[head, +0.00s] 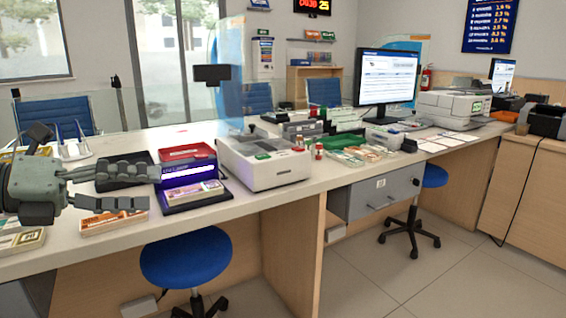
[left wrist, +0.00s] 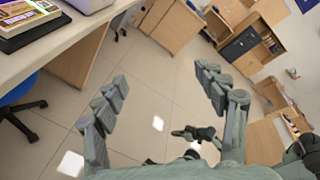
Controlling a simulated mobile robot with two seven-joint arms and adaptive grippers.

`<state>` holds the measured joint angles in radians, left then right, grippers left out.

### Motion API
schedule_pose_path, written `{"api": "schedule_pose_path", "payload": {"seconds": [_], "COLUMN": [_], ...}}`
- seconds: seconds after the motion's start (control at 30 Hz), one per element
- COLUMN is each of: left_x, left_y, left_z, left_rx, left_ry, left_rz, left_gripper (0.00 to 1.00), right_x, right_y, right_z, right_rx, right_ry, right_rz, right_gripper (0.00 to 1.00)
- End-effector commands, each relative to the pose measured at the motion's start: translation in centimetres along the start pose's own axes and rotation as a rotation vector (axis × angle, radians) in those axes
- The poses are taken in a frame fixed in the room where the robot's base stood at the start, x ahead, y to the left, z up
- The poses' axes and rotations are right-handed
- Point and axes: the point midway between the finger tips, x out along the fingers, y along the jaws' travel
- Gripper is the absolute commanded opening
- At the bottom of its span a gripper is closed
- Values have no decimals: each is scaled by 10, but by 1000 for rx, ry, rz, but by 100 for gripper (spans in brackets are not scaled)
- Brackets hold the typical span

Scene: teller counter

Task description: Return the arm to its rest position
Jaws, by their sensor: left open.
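My left gripper (head: 150,188) comes in from the left in the head view, above the left end of the teller counter (head: 232,206). Its two fingers are spread apart with nothing between them. The left wrist view shows the same open fingers (left wrist: 165,95) against the tiled floor, with the counter edge at upper left. My right gripper is not in the head view. Part of a dark gripper-like shape shows low in the left wrist view, too small to tell its state.
Banknote bundles (head: 112,221) lie under the left gripper. A UV note checker (head: 190,186) and a white counting machine (head: 264,160) stand to its right. A blue stool (head: 186,258) is below the counter's front edge. Open floor (head: 380,285) lies in front.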

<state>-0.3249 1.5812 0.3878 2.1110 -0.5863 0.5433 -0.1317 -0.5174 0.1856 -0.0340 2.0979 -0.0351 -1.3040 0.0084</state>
Motion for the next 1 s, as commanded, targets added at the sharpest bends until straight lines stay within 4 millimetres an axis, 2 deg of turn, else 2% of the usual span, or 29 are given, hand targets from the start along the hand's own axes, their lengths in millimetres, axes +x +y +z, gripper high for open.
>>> {"api": "schedule_pose_path", "payload": {"seconds": [0.03, 0.07, 0.1, 0.17, 0.2, 0.27, 0.3, 0.37, 0.4, 0.47, 0.5, 0.57, 0.67, 0.7, 0.77, 0.8, 0.9, 1.0], "left_x": [-8, -14, -23, -39, -50, -65, -73, -83, -88, -92, -94, -95, -89, -84, -75, -68, -48, -30], "left_y": [23, 39, 63, 104, 133, 176, 202, 239, 261, 290, 307, 329, 358, 365, 372, 373, 367, 354], "left_z": [16, 26, 35, 41, 40, 29, 17, -7, -25, -56, -78, -114, -184, -213, -257, -287, -354, -405], "left_rx": [-140, -222, -334, -503, -614, -771, -871, -1012, -1101, -1226, -1306, -1426, -1633, -1715, -1837, -1916, -2091, -2226], "left_ry": [-159, -253, -376, -555, -664, -809, -895, -1010, -1078, -1166, -1220, -1293, -1400, -1435, -1481, -1504, -1541, -1551], "left_rz": [-34, -47, -58, -61, -55, -37, -19, 15, 39, 81, 112, 164, 269, 317, 393, 448, 585, 705], "left_gripper": [72, 72, 72, 72, 72, 72, 72, 72, 72, 72, 72, 72, 72, 72, 72, 72, 72, 72], "right_x": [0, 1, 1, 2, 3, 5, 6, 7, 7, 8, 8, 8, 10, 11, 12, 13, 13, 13], "right_y": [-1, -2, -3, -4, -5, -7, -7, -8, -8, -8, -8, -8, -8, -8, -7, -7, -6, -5], "right_z": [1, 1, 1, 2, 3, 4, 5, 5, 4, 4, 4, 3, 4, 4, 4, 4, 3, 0], "right_rx": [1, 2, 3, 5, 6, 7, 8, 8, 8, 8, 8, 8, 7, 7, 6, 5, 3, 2], "right_ry": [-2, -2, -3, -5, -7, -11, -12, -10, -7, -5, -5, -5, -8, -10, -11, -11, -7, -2], "right_rz": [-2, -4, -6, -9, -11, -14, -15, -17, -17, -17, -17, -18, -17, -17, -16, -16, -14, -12], "right_gripper": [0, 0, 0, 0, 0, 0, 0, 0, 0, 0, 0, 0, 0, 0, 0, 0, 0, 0]}}
